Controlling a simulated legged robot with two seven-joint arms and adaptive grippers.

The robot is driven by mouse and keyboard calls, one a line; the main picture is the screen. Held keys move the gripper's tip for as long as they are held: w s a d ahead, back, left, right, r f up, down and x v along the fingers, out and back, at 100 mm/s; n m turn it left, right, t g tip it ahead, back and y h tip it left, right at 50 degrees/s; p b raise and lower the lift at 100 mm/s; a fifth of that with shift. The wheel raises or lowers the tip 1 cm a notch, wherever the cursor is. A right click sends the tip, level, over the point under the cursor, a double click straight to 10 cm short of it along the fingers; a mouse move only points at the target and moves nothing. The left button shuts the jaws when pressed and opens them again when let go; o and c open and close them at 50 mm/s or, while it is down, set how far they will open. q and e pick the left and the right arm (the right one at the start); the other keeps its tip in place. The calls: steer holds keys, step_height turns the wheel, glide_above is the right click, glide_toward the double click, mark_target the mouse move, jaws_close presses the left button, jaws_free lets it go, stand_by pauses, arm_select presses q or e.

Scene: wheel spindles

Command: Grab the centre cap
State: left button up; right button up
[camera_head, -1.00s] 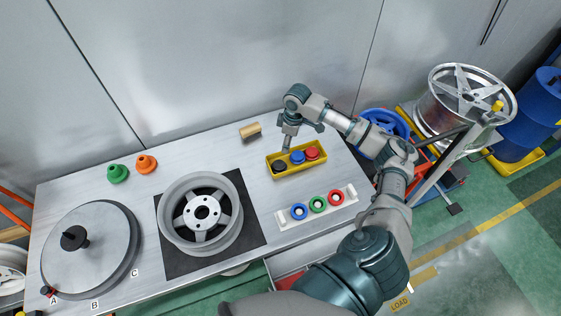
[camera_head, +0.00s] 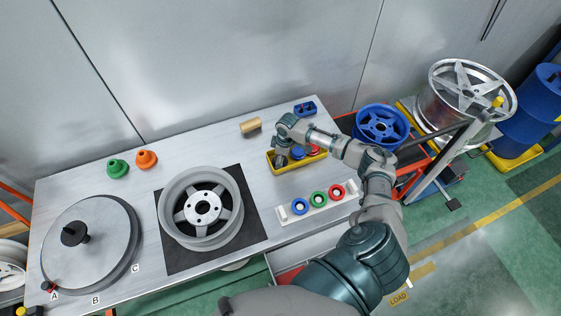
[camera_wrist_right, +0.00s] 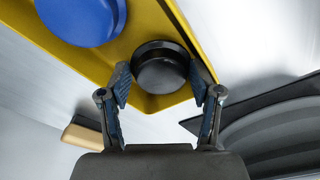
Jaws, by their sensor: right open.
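A yellow tray (camera_head: 301,163) holds a blue cap (camera_head: 298,152) and a red cap (camera_head: 313,149) in the head view. In the right wrist view a round black cap (camera_wrist_right: 160,72) sits in the end of the tray (camera_wrist_right: 150,25), beside the blue cap (camera_wrist_right: 84,15). My right gripper (camera_wrist_right: 160,84) is open, with one finger on each side of the black cap; I cannot tell whether they touch it. In the head view my right gripper (camera_head: 281,160) is over the tray's left end and hides the black cap. My left gripper is not in view.
A white rack (camera_head: 317,207) with blue, green and red rings lies in front of the tray. A wheel (camera_head: 201,208) rests on a black mat (camera_head: 250,225) to the left.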

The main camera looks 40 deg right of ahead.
steer(key=shift+a+r, duration=0.15)
steer(key=shift+a, duration=0.2)
steer(key=c, duration=0.6)
steer(key=shift+c, duration=0.2)
steer(key=shift+d, duration=0.2)
